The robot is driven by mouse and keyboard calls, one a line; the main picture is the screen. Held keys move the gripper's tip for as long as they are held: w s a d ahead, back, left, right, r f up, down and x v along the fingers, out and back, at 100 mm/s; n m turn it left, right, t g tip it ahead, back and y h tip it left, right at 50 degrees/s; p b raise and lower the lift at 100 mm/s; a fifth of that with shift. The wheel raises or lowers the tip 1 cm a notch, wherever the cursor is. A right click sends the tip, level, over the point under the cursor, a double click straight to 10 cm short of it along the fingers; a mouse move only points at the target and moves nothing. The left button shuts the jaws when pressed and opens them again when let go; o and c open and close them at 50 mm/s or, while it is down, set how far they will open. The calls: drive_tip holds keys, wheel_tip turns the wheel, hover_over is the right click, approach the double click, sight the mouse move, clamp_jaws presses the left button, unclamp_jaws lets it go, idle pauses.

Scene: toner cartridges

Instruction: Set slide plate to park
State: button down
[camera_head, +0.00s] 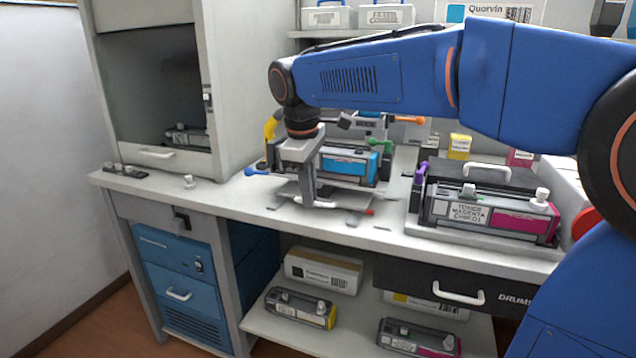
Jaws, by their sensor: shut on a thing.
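My gripper (309,197) points down at the front of the fixture on the bench. It is shut on a pale bar-like handle (326,205), which looks like part of the slide plate. My gripper and wrist hide much of the plate. The fixture (382,162) stands behind it and holds a cartridge with a cyan label (345,162). Blue, green, yellow and orange levers stick out around the fixture. A small red tip (370,212) shows right of the handle. Any park mark is too small to make out.
A magenta toner cartridge (490,214) stands in a cradle on the right. A tall cabinet with an open bay (155,90) rises at the left. A small white knob (189,181) stands on the bench. More cartridges and a box (322,270) lie on the lower shelf.

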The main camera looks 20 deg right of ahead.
drive_tip(key=shift+s+a, duration=0.65)
drive_tip(key=shift+s, duration=0.2)
drive_tip(key=shift+s+a, duration=0.6)
drive_tip(key=shift+s, duration=0.2)
drive_tip(key=c, duration=1.8)
unclamp_jaws()
drive_tip(key=shift+s+a, duration=0.1)
drive_tip(key=shift+c, duration=0.2)
drive_tip(key=shift+r, duration=0.15)
wheel_tip(320, 180, up, 17)
drive_tip(key=s+a, duration=0.1)
drive_tip(key=s, duration=0.1)
drive_tip(key=shift+s+a, duration=0.25)
drive_tip(key=shift+a, duration=0.1)
